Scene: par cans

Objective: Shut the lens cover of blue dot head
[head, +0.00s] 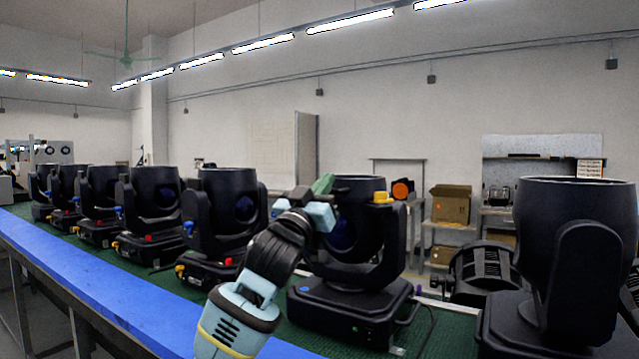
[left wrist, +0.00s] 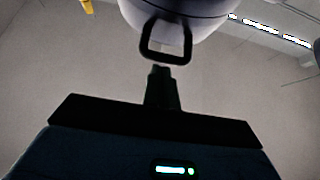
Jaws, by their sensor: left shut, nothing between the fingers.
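Several black moving-head lights stand in a row on the bench. The one at centre (head: 357,222) has a yellow piece on its upper right and a small purple-blue mark on its base. My left gripper (head: 323,184) is at this head's upper left side, partly in front of it. I cannot tell whether the tips touch the loop. I cannot make out the lens cover's state. My right gripper is not in view.
More heads (head: 230,210) stand to the left, some with blue, red or yellow marks. A large head (head: 575,260) stands close at right, with a dark ribbed fixture (head: 482,273) beside it. The bench has a blue front edge (head: 90,275). Cardboard boxes (head: 450,205) are behind.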

